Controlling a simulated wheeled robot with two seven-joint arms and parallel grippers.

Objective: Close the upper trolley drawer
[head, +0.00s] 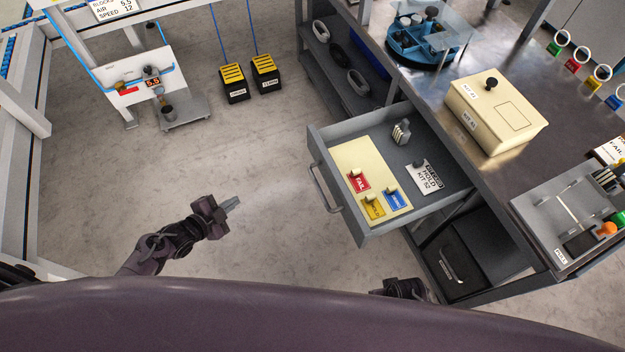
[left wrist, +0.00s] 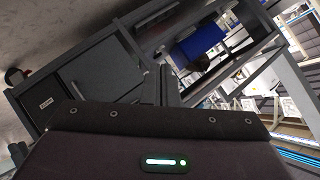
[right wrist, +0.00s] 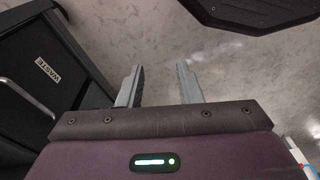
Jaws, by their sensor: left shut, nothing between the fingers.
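The upper trolley drawer (head: 350,215) is pulled well out of the grey trolley in the head view. Its bar handle (head: 325,190) is on the front panel, facing left. Inside lie a cream board with red, yellow and blue tags, a white HOLD card (head: 425,178) and a small grey holder (head: 401,132). My left gripper (head: 232,203) is shut and empty, left of the handle and apart from it. Its fingers also show in the left wrist view (left wrist: 168,85). My right gripper (right wrist: 160,85) is open and empty over the floor. In the head view it is partly hidden low in front.
A black WASTE bin (right wrist: 45,85) stands at the left of the right wrist view. The trolley top holds a cream kit box (head: 497,112) and a blue round tray (head: 420,45). A stand with a gauge (head: 150,85) is at the left.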

